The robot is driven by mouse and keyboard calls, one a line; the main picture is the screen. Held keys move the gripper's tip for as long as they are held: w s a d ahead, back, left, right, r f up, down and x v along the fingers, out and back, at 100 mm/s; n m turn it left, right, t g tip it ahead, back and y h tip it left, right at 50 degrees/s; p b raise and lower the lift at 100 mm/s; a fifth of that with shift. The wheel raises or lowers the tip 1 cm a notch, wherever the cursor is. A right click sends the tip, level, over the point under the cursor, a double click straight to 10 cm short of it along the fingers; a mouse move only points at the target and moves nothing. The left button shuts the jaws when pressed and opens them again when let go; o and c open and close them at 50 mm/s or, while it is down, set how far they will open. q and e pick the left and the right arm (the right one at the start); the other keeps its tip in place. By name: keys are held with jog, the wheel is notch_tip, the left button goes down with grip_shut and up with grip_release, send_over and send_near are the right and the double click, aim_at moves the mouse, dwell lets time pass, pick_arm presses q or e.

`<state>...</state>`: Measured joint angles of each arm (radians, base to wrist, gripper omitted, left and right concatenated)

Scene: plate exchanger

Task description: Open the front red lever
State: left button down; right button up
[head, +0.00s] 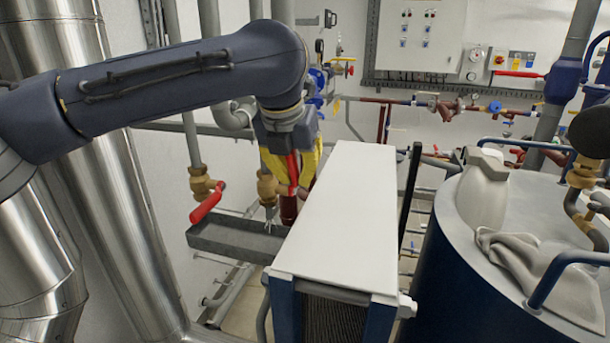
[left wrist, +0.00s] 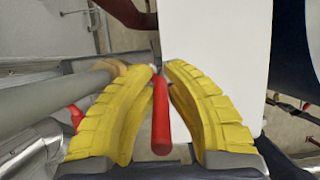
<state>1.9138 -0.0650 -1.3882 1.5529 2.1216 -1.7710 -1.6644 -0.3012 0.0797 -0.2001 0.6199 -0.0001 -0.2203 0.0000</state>
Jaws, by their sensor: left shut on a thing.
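My left gripper (head: 290,168) points down with its yellow fingers around a red lever (head: 293,165), at a brass valve (head: 268,188) behind the white-topped block. In the left wrist view the red lever (left wrist: 160,118) lies lengthwise between the fingers of the gripper (left wrist: 160,75), its grip toward the palm. The fingertips close in near its metal stem. A second red lever (head: 207,203) sits on another brass valve (head: 202,183) to the left, free of the gripper. Part of it shows in the left wrist view (left wrist: 76,116). My right gripper is not in view.
The white-topped plate block (head: 335,210) stands close to the right of my left gripper. A grey trough (head: 225,237) lies below the valves. A blue tank (head: 440,260) with a grey cloth (head: 530,262) stands at right. Vertical pipes (head: 192,135) rise by the wall.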

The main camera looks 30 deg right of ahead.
pick_arm(q)
jog(key=shift+w, duration=0.1)
dwell(0.5)
jog(key=c, duration=1.4)
grip_release()
jog(key=shift+d, duration=0.1)
jog(key=shift+g, duration=0.3)
jog(key=v, duration=1.2)
jog(key=shift+d, duration=0.2)
